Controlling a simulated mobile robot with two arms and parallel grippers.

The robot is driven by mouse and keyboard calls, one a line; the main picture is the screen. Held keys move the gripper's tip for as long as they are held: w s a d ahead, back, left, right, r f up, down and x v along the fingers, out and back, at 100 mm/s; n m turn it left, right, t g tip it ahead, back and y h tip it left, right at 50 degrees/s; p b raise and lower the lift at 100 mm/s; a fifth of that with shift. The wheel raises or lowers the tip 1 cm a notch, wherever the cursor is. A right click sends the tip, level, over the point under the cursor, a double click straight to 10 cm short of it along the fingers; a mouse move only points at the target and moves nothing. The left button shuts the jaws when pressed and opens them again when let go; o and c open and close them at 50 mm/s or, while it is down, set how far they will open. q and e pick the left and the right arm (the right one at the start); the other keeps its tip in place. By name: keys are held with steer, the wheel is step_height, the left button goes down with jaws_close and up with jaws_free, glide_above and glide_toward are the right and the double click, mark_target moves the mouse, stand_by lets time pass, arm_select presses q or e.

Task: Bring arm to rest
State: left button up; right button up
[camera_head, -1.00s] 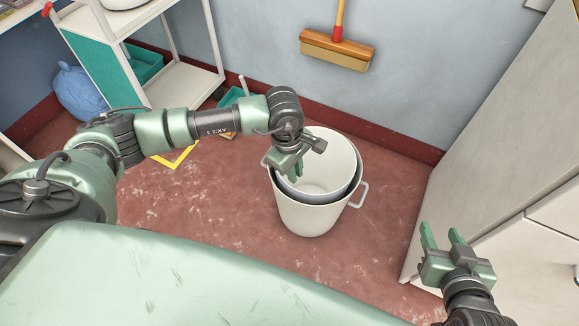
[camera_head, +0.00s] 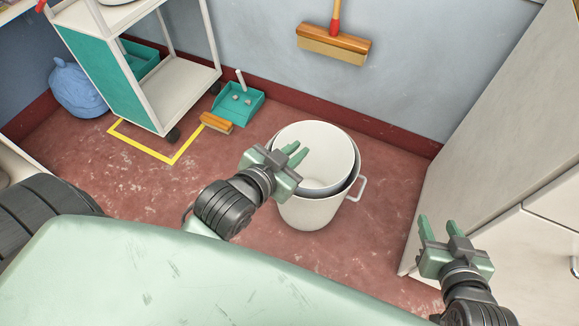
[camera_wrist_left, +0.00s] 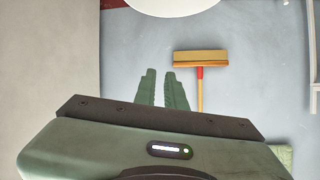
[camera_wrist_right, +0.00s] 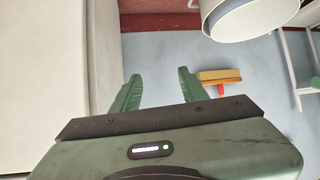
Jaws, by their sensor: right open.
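My left gripper (camera_head: 299,151) is raised in front of the white bin in the head view, its fingers overlapping the bin's left rim in the picture. In the left wrist view its two green fingers (camera_wrist_left: 161,73) stand a narrow gap apart with nothing between them. My right gripper (camera_head: 438,222) is at the lower right, beside the pale cabinet, fingers pointing up in the picture. In the right wrist view its fingers (camera_wrist_right: 159,73) are wide apart and empty.
The white bin (camera_head: 312,213) with side handles stands on the red floor. The pale cabinet (camera_head: 480,170) is close at right. A cart (camera_head: 180,92), teal dustpan (camera_head: 245,107), hand brush (camera_head: 216,123) and blue bag (camera_head: 78,90) are at back left. A broom (camera_head: 333,45) is by the wall.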

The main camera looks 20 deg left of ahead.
arm_select(q)
steer(key=shift+n+g, duration=0.7)
steer(key=shift+g, duration=0.2)
steer(key=s+f, duration=0.2)
steer(key=s, duration=0.1)
steer(key=shift+a+f, duration=0.1)
steer(key=shift+f, duration=0.3)
